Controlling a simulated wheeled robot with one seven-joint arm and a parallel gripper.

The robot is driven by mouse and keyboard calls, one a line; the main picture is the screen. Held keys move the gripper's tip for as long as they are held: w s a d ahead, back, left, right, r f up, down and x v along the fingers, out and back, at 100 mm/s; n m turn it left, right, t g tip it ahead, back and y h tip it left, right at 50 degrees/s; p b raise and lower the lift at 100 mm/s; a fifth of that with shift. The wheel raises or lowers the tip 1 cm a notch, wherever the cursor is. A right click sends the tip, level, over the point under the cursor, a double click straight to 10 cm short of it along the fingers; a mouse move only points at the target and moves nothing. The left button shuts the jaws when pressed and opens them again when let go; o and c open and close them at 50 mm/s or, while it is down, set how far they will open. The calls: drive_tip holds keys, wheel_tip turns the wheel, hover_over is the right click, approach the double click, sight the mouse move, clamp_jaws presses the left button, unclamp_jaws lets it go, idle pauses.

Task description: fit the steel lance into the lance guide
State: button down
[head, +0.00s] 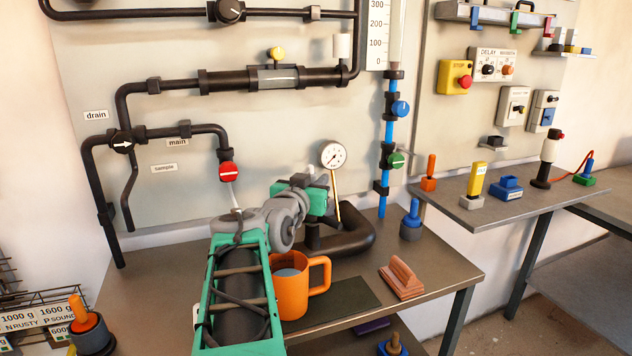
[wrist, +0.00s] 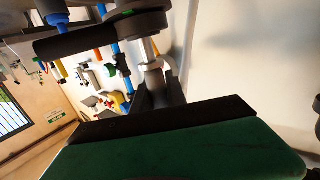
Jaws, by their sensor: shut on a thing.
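My gripper (head: 319,200) is low over the table at the foot of the back panel, beside a thick black bent pipe (head: 352,242). In the wrist view, my gripper (wrist: 158,82) is shut on a pale metal piece, which I take for the steel lance (wrist: 151,52). Its far end meets or passes behind a dark round collar (wrist: 138,22) on the black pipe, which may be the lance guide. I cannot tell whether the lance is inside the collar or only in line with it. My arm hides the lance in the head view.
A dial gauge (head: 333,155) with a thin stem stands close to my gripper. An orange mug (head: 292,290) is close beside my forearm. A blue-handled tool (head: 410,220) and a salmon block (head: 401,277) are to the right. The table's right front is mostly clear.

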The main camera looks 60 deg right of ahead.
drive_tip(key=shift+f+b, duration=0.75)
drive_tip(key=c, duration=1.3)
unclamp_jaws()
drive_tip(key=shift+f, duration=0.1)
drive_tip(key=shift+o, duration=0.2)
drive_tip(key=a, duration=0.7)
drive_tip(key=shift+s+a+r, duration=0.4)
drive_tip(key=shift+s, duration=0.05)
